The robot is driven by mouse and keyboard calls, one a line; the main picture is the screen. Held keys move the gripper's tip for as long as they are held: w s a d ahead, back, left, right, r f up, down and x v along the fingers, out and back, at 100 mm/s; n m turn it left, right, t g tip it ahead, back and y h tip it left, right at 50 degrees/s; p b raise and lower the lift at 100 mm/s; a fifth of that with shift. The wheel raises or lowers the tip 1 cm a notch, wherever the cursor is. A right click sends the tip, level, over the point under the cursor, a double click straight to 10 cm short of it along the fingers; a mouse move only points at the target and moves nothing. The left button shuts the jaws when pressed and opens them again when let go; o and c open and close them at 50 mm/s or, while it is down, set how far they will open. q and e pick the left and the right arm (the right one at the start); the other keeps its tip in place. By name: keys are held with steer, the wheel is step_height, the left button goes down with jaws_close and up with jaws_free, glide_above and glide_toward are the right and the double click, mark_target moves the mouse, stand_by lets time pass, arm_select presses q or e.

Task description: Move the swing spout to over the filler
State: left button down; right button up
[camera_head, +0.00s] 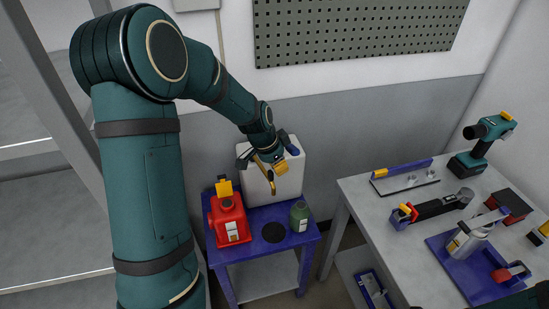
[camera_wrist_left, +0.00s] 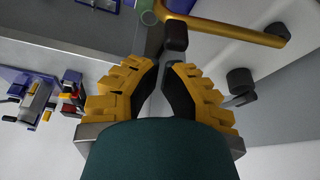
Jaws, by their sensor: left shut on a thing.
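The swing spout (camera_head: 264,172) is a thin brass-yellow bent tube in front of a white tank (camera_head: 294,182). In the wrist view the spout (camera_wrist_left: 235,28) crosses the upper right, with a black knob at its near end. My left gripper (camera_head: 277,167), yellow-padded, is in front of the tank; in the wrist view its fingertips (camera_wrist_left: 165,68) are closed in at the black knob. The exact contact is partly hidden. A green bottle (camera_head: 299,217) stands right of the spout, its round mouth (camera_wrist_left: 148,18) in the wrist view. I cannot tell which part is the filler. My right gripper is out of view.
A red jug (camera_head: 229,220) with a yellow cap stands left on the blue stand (camera_head: 245,251), near a dark round disc (camera_head: 274,232). A grey workbench (camera_head: 390,226) at right holds a drill (camera_head: 484,143) and several tools. A perforated panel (camera_head: 350,30) hangs on the wall behind.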

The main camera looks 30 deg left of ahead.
arm_select(q)
steer(key=shift+x, duration=1.1)
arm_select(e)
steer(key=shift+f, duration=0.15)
